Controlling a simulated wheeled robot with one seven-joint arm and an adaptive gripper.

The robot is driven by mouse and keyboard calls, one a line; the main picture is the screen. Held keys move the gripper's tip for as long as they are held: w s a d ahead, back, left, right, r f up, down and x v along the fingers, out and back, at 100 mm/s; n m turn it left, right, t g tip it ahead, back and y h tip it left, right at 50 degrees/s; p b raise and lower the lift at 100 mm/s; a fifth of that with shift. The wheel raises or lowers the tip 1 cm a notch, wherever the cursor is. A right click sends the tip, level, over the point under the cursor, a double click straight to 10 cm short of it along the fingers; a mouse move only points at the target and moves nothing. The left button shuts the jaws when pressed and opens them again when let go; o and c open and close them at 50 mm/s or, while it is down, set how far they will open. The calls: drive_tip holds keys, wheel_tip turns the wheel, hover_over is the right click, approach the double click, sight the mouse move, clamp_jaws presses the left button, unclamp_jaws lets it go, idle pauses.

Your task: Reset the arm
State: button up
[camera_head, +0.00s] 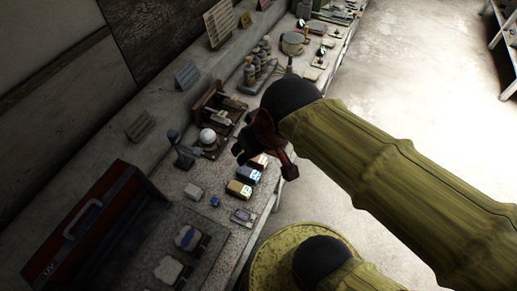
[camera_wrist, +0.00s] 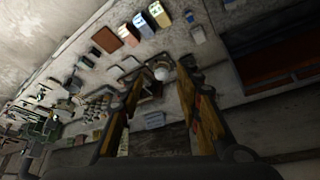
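My gripper (camera_head: 266,158) is at the end of my raised arm, over the front part of the long stone bench (camera_head: 225,215). In the wrist view its two fingers (camera_wrist: 161,80) stand apart with nothing held between them. The gripper is open. A white plaster sphere (camera_head: 207,136) sits on a dark stand on the bench, left of the gripper. In the wrist view the sphere (camera_wrist: 161,73) shows between the fingertips, farther off on the bench. My arm hides part of the bench edge and floor.
Several small boxes (camera_head: 239,189) stand near the bench's front edge, below the gripper. A red-brown case (camera_head: 75,240) lies at the left. A wooden rack (camera_head: 215,108) and bottles (camera_head: 265,52) stand farther back. A yellow round top (camera_head: 262,262) is below my arm. The right floor (camera_head: 420,90) is clear.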

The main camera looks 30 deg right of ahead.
drive_tip(key=shift+s+d+r+m+t, duration=0.2)
drive_tip(key=shift+s+r, duration=0.15)
drive_tip(key=shift+s, duration=0.2)
drive_tip(key=shift+s+d+r+m+t, duration=0.1)
drive_tip(key=shift+s+d+r, duration=0.15)
drive_tip(key=shift+s, duration=0.25)
wheel_tip(320, 180, down, 7)
drive_tip(key=b, duration=0.7)
drive_tip(key=shift+f, duration=0.2)
